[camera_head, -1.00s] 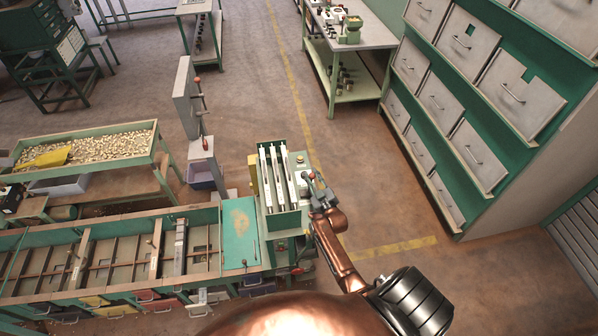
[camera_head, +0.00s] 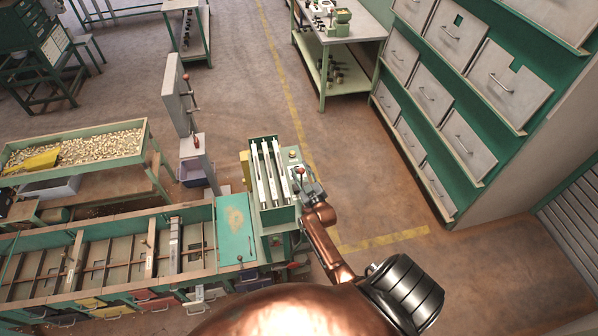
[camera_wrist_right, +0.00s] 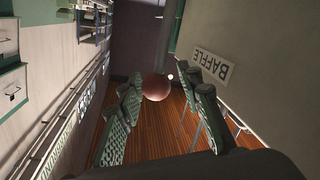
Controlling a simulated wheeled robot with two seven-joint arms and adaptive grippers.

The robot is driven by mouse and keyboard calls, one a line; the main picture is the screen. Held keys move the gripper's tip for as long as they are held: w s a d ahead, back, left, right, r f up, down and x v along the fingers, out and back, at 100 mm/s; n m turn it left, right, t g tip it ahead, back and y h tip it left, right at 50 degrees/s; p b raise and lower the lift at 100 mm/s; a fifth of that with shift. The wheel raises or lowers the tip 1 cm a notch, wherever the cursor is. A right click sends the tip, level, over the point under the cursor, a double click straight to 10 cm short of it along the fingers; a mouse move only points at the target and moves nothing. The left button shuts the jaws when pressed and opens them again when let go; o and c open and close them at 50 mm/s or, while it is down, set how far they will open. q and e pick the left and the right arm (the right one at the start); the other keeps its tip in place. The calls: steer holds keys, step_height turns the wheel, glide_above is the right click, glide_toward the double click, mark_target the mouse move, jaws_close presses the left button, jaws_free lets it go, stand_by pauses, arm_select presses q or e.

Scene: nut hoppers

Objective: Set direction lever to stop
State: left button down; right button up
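A red ball knob (camera_head: 299,170) on a lever stands at the right side of the green machine head (camera_head: 283,216). In the right wrist view a dull red ball (camera_wrist_right: 155,88) shows between my fingertips, with a small pale ball just beside it. My right gripper (camera_head: 311,188) is at the machine's right side, close to the knob. In the right wrist view its two green-padded fingers (camera_wrist_right: 160,95) are spread apart, one on each side of the ball, with gaps visible. The lever's shaft and position marks cannot be made out. My left gripper is not in view.
A panel with a BAFFLE label (camera_wrist_right: 212,67) lies close to the right finger. A grey post (camera_head: 179,98) with red-knobbed levers stands behind. A drawer cabinet (camera_head: 473,105) is at right; the floor between is clear.

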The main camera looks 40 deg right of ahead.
steer(key=shift+o, duration=0.5)
steer(key=shift+s+d, duration=0.15)
steer(key=shift+s, duration=0.2)
steer(key=f+v, duration=0.1)
steer(key=v, duration=1)
steer(key=shift+s+r, duration=0.3)
steer(key=shift+r, duration=0.25)
